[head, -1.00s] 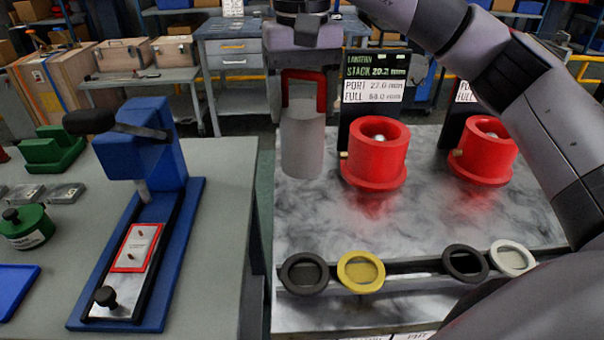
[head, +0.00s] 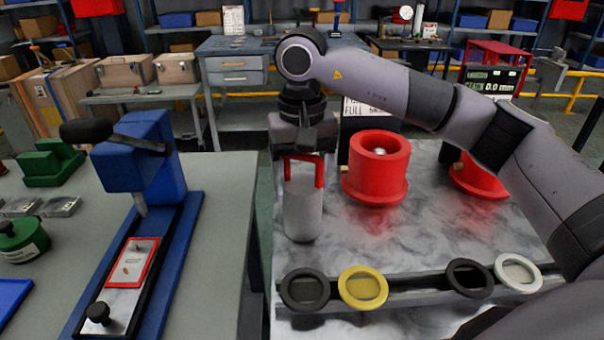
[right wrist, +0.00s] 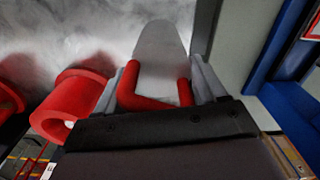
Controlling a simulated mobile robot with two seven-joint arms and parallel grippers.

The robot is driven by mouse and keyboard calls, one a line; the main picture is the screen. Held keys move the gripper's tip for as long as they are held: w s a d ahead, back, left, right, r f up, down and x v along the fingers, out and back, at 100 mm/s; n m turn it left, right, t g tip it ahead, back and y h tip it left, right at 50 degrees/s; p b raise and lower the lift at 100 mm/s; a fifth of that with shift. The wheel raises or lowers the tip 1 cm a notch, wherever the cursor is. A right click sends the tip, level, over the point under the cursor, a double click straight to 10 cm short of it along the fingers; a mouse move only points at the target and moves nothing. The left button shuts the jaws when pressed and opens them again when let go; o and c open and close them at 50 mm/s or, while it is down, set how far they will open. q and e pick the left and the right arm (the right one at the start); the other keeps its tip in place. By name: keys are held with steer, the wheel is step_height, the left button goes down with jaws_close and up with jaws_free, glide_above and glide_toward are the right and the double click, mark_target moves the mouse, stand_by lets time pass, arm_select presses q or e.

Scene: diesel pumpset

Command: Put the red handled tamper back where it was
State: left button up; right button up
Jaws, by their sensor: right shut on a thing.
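The tamper is a grey cylinder (head: 303,213) with a red U-shaped handle (head: 319,172). My right gripper (head: 303,163) is shut on the red handle from above, and the tamper hangs upright at the left side of the marble-topped table (head: 420,235). I cannot tell whether its bottom touches the top. In the right wrist view the red handle (right wrist: 157,102) sits between the fingers, with the grey body (right wrist: 160,50) beyond it. My left gripper is not in view.
Two red flanged cups (head: 375,170) (head: 478,180) stand right of the tamper. Several rings, including a yellow one (head: 363,287), sit in a rack along the front edge. A blue press (head: 150,170) stands on the grey bench at left, across a gap.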

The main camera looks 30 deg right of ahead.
steer(key=shift+f, duration=0.1)
steer(key=o, duration=1.3)
steer(key=shift+r, duration=0.4)
step_height(320, 180, up, 10)
steer(key=shift+p, duration=0.7)
steer(key=shift+r, duration=0.7)
